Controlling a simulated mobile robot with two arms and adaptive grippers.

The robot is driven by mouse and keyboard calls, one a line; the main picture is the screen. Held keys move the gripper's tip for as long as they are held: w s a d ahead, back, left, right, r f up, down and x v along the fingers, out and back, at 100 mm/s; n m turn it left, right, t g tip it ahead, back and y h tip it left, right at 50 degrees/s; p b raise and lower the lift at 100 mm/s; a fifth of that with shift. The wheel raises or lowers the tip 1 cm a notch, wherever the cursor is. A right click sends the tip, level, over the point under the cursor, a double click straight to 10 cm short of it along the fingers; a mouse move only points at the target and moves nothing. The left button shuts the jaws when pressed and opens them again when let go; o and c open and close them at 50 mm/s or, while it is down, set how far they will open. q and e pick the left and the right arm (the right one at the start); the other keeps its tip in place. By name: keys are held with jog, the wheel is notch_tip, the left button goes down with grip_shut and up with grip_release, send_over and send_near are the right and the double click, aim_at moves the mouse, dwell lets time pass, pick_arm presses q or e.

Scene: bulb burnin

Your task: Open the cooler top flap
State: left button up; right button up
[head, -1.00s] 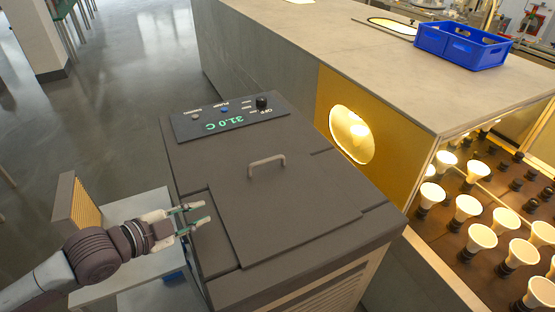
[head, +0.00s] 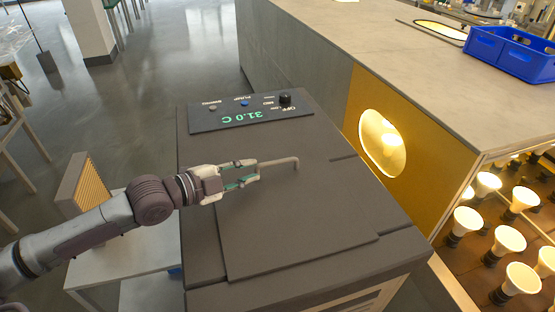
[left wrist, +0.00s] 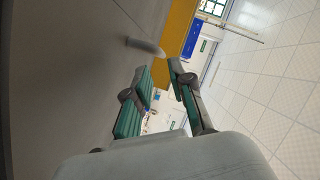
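The cooler (head: 205,275) is a dark grey-brown box with a flat top flap (head: 300,220), which lies closed. A light bar handle (head: 282,162) stands up from the flap. My left gripper (head: 257,171) reaches in from the left, low over the flap, with its fingertips at the left end of the handle. In the left wrist view the fingers (left wrist: 159,70) are apart with nothing between them. The handle (left wrist: 146,46) shows just beyond the fingertips there, nearer one finger. Whether they touch it cannot be told. My right gripper is not in view.
A control panel (head: 250,112) reading 31.0 C with a black knob sits at the cooler's far edge. A counter (head: 400,65) with a blue crate (head: 512,55) and lit bulbs (head: 508,239) stands to the right. A small white table (head: 130,265) stands left of the cooler.

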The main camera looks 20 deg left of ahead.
aim_at(274, 163)
pick_arm(q)
jog(key=p+x, duration=0.2)
jog(key=x, duration=0.5)
jog(key=shift+w+d+r, duration=0.1)
jog(key=shift+w+d, duration=0.2)
jog(key=shift+w, duration=0.05)
jog(key=shift+w+d+f, duration=0.3)
jog(key=shift+w+d, duration=0.05)
jog(key=shift+w, duration=0.1)
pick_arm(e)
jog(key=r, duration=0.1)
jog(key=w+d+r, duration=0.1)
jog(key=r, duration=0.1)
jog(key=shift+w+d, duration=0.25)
pick_arm(q)
grip_shut()
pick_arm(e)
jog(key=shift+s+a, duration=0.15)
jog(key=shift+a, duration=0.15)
